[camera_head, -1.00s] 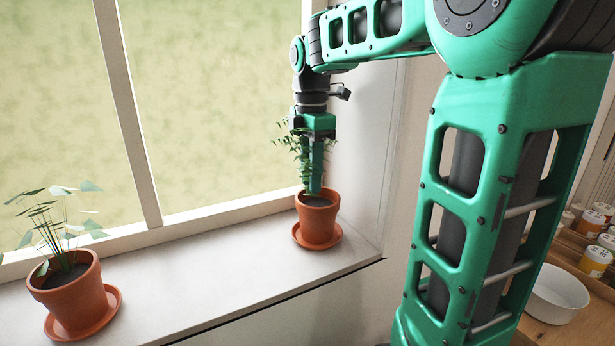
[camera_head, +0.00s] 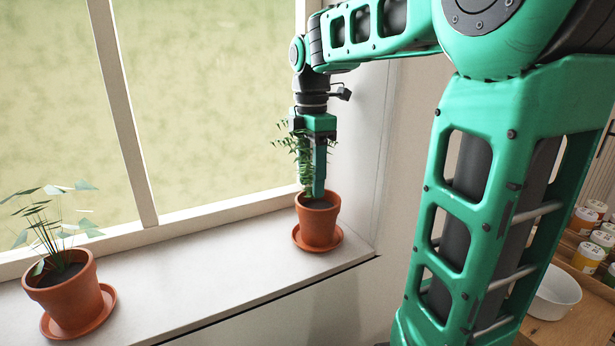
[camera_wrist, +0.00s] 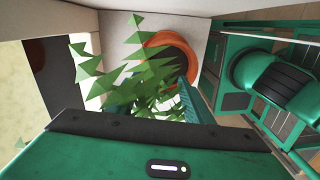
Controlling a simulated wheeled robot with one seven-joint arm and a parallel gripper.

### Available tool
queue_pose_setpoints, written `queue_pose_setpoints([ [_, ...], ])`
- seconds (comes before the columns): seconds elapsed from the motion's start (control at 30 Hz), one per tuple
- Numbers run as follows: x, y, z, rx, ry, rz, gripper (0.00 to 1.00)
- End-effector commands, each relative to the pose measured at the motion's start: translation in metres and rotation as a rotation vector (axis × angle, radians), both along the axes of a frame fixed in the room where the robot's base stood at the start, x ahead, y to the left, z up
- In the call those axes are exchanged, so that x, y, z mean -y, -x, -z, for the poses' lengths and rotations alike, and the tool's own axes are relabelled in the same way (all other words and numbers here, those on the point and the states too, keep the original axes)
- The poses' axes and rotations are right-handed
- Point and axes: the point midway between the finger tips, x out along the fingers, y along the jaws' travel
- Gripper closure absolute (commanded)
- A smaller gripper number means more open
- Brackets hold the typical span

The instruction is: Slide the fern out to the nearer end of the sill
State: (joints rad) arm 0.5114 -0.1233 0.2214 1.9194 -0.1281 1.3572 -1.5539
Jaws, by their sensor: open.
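The fern (camera_head: 304,150) has feathery green fronds and stands upright in a terracotta pot (camera_head: 317,230) on a saucer (camera_head: 335,240), near the right end of the white sill (camera_head: 225,278). My gripper (camera_head: 316,188) points straight down among the fronds, open. In the head view one finger ends over the soil, just behind the pot's front rim; the other is hidden. In the wrist view the fern (camera_wrist: 150,85) fills the space between the fingers, and the right finger reaches the rim of the pot (camera_wrist: 172,42). Contact with the rim cannot be told.
Another potted plant (camera_head: 65,290), with broader leaves, stands on its own saucer at the left. The sill between the two pots is bare. The window runs behind, and a wall closes the sill's right end. A white bowl (camera_head: 553,295) and several jars (camera_head: 588,255) are at the far right.

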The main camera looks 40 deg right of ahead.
Motion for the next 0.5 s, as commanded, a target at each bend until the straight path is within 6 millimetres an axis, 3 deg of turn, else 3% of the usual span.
queue_pose_setpoints([
  [0.17,0.000,-0.001,-0.009,0.002,0.000,-0.001,0.53],
  [0.5,0.000,-0.004,-0.069,0.002,0.000,-0.005,0.53],
])
